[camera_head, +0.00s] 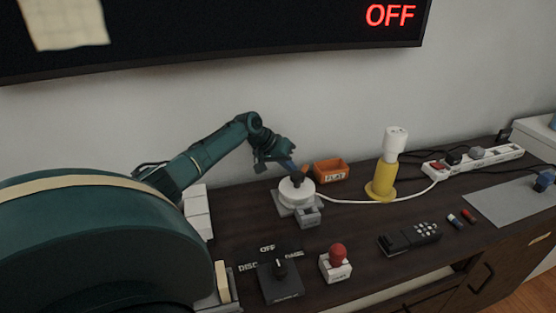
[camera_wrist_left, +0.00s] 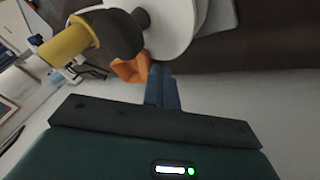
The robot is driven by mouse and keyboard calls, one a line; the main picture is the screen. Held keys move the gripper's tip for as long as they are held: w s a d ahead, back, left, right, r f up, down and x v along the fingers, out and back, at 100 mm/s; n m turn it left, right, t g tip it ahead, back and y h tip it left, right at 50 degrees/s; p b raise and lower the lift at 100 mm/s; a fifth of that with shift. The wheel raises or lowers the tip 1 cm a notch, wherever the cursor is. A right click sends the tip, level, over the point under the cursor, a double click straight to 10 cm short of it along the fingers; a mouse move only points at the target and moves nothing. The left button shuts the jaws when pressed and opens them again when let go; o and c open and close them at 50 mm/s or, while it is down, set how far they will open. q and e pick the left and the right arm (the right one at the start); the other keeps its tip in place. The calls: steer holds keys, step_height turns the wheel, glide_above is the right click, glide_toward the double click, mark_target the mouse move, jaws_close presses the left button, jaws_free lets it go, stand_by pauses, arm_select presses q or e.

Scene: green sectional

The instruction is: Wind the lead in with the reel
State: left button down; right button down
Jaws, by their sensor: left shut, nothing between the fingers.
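The reel (camera_head: 297,193) is a white round drum on a grey base near the back of the dark cabinet top. A white lead (camera_head: 350,202) runs from it to the right, past the yellow lamp, to the power strip. My left gripper (camera_head: 294,174) is shut and empty, its blue fingers pointing down at the top of the reel. In the left wrist view the closed fingers (camera_wrist_left: 162,80) are next to the white drum (camera_wrist_left: 168,30) and a dark knob (camera_wrist_left: 141,18) on it. I cannot tell whether they touch. My right gripper is not in view.
An orange tray (camera_head: 331,171) stands behind the reel; a yellow-based lamp (camera_head: 383,181) and a white power strip (camera_head: 480,159) stand to the right. In front are a dial switch (camera_head: 280,280), a red-knobbed box (camera_head: 336,263) and a remote (camera_head: 410,238). A screen above reads OFF.

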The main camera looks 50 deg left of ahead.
arm_select(q)
steer(key=shift+w+d, duration=0.15)
steer(key=shift+d, duration=0.15)
steer(key=shift+w, duration=0.1)
steer(key=shift+w+m+b, duration=0.1)
steer(key=shift+m+b, duration=0.3)
steer(key=shift+w+d+m+h, duration=0.15)
steer(key=shift+d+m+h, duration=0.05)
steer(key=shift+m+h, duration=0.25)
